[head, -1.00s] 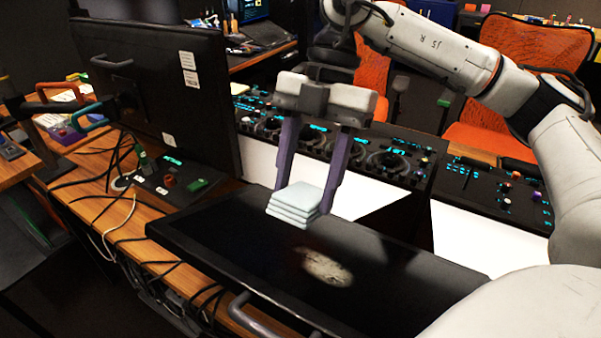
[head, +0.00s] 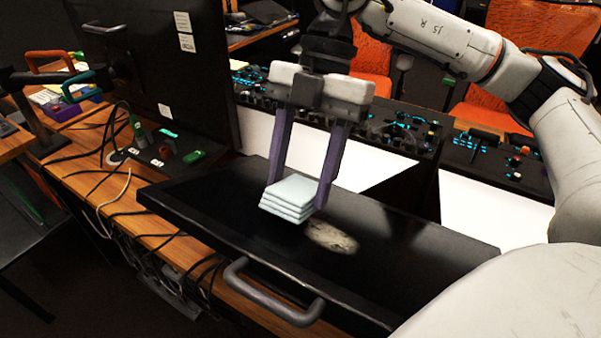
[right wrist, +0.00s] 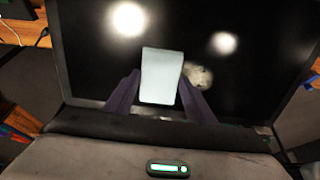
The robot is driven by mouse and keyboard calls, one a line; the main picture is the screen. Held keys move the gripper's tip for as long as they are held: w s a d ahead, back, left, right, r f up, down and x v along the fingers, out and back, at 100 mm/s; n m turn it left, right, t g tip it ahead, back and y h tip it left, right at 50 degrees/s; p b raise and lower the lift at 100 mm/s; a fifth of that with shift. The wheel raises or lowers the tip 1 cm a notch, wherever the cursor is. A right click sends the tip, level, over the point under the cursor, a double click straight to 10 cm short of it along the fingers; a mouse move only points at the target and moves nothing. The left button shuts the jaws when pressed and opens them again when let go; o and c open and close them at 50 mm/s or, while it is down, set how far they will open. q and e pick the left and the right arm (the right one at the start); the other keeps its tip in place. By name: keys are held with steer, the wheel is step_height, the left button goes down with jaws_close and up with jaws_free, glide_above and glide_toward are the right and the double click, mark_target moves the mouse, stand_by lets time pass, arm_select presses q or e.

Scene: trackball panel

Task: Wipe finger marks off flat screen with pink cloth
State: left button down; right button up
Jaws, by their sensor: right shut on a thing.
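The flat black screen (head: 400,262) lies face up on the desk, and it also shows in the right wrist view (right wrist: 90,60). A pale whitish smudge (head: 333,238) marks its middle; it shows in the right wrist view (right wrist: 202,78) too. My right gripper (head: 299,195) is shut on a folded, layered cloth (head: 288,198), which looks pale blue-white, not pink. The cloth is beside the smudge, to its left in both views, low over the screen; I cannot tell whether it touches. My left gripper is not in view.
A grey handle (head: 272,296) sticks out at the screen's near edge. A dark upright monitor (head: 160,70) stands at the left, with cables (head: 90,150) below it. Consoles with lit controls (head: 480,165) and orange chairs (head: 545,40) are behind.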

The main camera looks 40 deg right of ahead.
steer(key=shift+a+f, duration=0.15)
steer(key=shift+f, duration=0.3)
steer(key=shift+s+a+f+b, duration=0.15)
steer(key=shift+a+f+b, duration=0.05)
steer(key=shift+f+b, duration=0.45)
steer(key=shift+r, duration=0.1)
steer(key=shift+s+d+r, duration=0.1)
steer(key=shift+s+d, duration=0.25)
steer(key=shift+s, duration=0.5)
steer(key=shift+s+d, duration=0.35)
steer(key=shift+s, duration=0.45)
steer(key=shift+s+d+f, duration=0.1)
steer(key=shift+s+d, duration=0.15)
steer(key=shift+s, duration=0.4)
steer(key=shift+s+d+f, duration=0.1)
steer(key=shift+s+d, duration=0.15)
steer(key=shift+s, duration=0.35)
steer(key=shift+s+d, duration=0.25)
steer(key=shift+s, duration=0.4)
steer(key=shift+s+d+r, duration=0.1)
steer(key=shift+s+d, duration=0.2)
steer(key=shift+s, duration=0.4)
steer(key=shift+s+d, duration=0.3)
steer(key=shift+s, duration=0.4)
